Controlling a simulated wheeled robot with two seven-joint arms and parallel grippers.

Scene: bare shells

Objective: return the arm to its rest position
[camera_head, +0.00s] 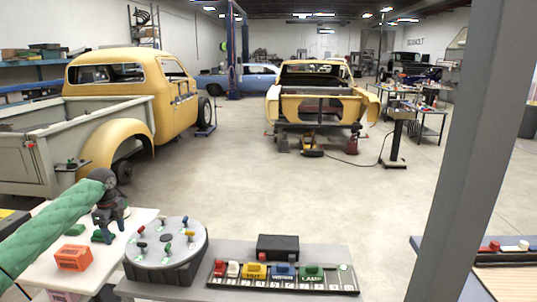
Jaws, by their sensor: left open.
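My left arm (50,234), in a quilted green sleeve, reaches in from the left edge. Its dark left gripper (111,229) points down above the white table (143,219), just left of the round grey turntable (168,259). The gripper is open, and I see nothing held between its fingers. A green piece (100,237) lies close to the fingertips; I cannot tell if they touch. My right arm and right gripper are not in view.
An orange box (72,258) sits on the white table. The turntable carries several coloured knobs. A panel of coloured, labelled blocks (284,273) and a black box (278,246) stand to its right. Another table (431,242) is at far right. Yellow vehicles stand beyond open floor.

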